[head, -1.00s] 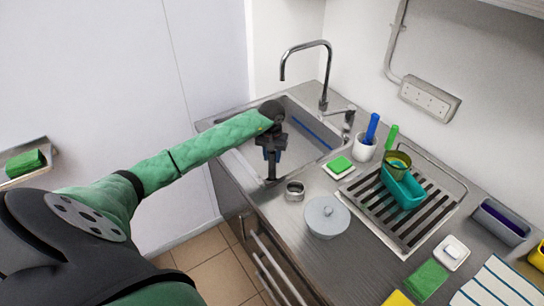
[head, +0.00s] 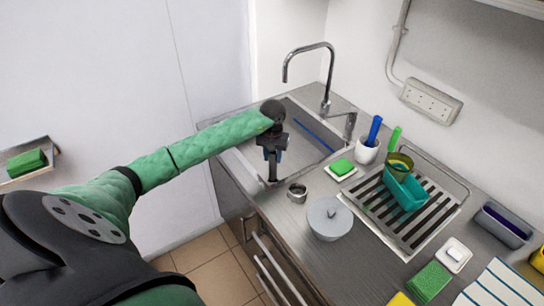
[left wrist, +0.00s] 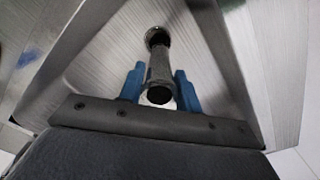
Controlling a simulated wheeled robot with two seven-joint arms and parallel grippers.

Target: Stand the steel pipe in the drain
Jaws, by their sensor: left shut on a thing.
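The steel pipe (left wrist: 160,68) is a grey tube with a dark open near end, seen nearly end-on in the left wrist view. My left gripper (left wrist: 160,84) is shut on it, with a blue finger at each side. The pipe's far end meets the round drain (left wrist: 157,36) in the sink floor; I cannot tell how deep it sits. In the head view my left gripper (head: 272,152) points down over the near part of the sink (head: 307,122). The drain is not visible there. My right gripper is not in view.
A tap (head: 325,80) stands behind the sink. A blue strip lies in the sink.

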